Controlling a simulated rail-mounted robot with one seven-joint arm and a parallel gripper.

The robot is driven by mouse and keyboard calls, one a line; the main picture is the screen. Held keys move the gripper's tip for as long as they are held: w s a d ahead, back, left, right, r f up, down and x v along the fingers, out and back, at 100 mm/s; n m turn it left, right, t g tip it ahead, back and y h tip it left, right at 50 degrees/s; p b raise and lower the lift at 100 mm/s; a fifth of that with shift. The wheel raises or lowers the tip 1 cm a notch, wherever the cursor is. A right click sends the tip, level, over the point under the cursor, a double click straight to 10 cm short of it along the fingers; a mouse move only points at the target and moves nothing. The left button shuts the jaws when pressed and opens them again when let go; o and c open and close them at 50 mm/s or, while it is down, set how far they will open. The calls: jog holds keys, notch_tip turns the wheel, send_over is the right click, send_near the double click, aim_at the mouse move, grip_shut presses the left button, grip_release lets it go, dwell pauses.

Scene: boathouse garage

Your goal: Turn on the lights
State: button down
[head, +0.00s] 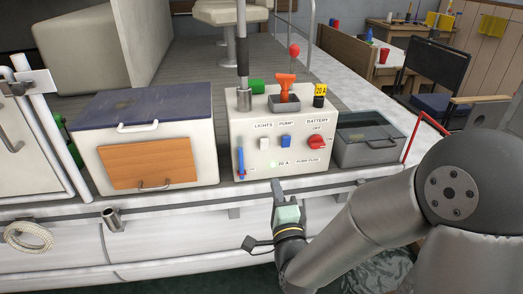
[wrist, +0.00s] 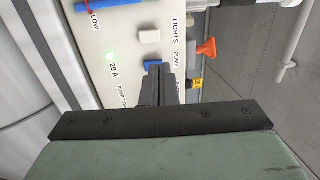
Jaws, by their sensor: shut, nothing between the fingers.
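The white control box (head: 255,122) stands on the boat's edge, its panel facing me. The white switch under the LIGHTS label (head: 264,144) also shows in the wrist view (wrist: 150,37). A blue switch under PUMP (head: 286,141) sits just right of it; in the wrist view it (wrist: 152,64) is partly behind my fingertips. A red BATTERY knob (head: 317,141) is farther right, near the word OFF; its setting is unclear. My gripper (head: 278,184) is shut and empty, low in front of the panel. Its fingers (wrist: 160,76) point toward the panel; contact cannot be told.
A green light (head: 272,164) glows by the 20 A label. A blue slider (head: 240,162) is at the panel's left. A cooler-like box (head: 154,105) stands left and a grey bin (head: 368,147) right. An orange handle (head: 285,82) rises from the box top.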

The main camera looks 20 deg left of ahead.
aim_at(264, 140)
jog(key=shift+w, duration=0.1)
jog(key=p+x, duration=0.2)
jog(key=x, duration=1.2)
jog(key=shift+r, duration=0.1)
